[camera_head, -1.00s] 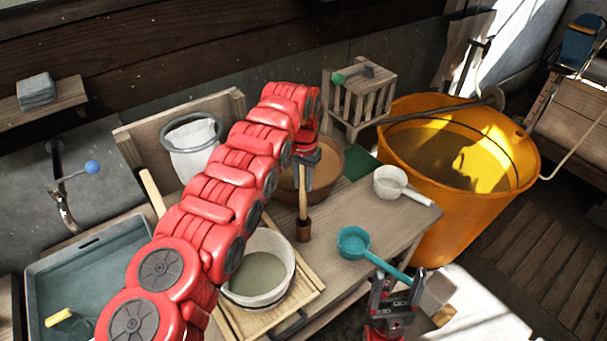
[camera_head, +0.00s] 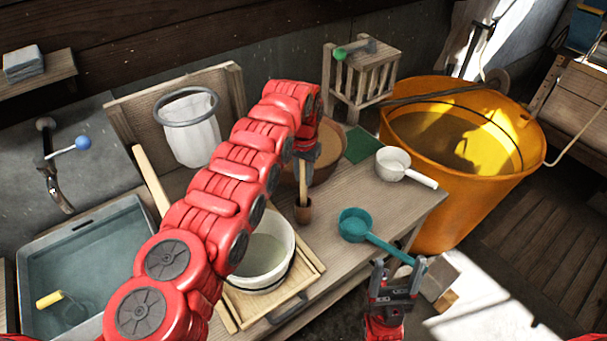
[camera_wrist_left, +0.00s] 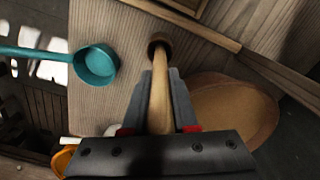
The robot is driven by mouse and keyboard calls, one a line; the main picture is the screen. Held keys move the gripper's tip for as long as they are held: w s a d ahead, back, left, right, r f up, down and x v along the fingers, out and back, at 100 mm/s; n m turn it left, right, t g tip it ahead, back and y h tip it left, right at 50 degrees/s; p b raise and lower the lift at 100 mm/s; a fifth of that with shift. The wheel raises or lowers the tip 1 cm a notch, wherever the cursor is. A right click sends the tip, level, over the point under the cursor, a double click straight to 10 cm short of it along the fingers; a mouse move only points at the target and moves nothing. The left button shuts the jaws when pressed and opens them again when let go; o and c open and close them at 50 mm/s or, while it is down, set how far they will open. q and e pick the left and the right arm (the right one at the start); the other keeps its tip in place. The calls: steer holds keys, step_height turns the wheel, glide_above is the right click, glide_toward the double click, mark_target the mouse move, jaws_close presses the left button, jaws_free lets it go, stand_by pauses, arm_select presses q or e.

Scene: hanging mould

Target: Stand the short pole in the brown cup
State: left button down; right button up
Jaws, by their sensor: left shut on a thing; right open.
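The short pole (camera_head: 303,183) is a pale wooden rod, and it also shows in the left wrist view (camera_wrist_left: 160,100). My left gripper (camera_head: 304,162) is shut on it and holds it nearly upright. The pole's lower end is at the mouth of the small brown cup (camera_head: 303,212) and appears to be inside it; how deep I cannot tell. The cup stands on the wooden table and also shows in the left wrist view (camera_wrist_left: 159,42). My right gripper (camera_head: 396,277) is open and empty in front of the table.
A teal ladle (camera_head: 354,226) lies right of the cup, a white ladle (camera_head: 393,160) behind it. A brown bowl (camera_head: 328,165) stands behind the cup, a white bucket (camera_head: 265,275) front left. A large orange tub (camera_head: 435,210) stands at right.

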arm_select(q)
steer(key=c, duration=0.6)
jaws_free()
steer(key=shift+r, duration=0.35)
step_height(320, 180, up, 9)
steer(key=shift+d+f+b, duration=0.15)
steer(key=shift+f+b, duration=0.05)
steer(key=shift+b, duration=0.7)
steer(key=r+p, duration=0.7)
steer(key=shift+s+a, duration=0.1)
steer(key=shift+a, duration=0.1)
steer(key=shift+r+p, duration=0.55)
steer(key=shift+p, duration=0.1)
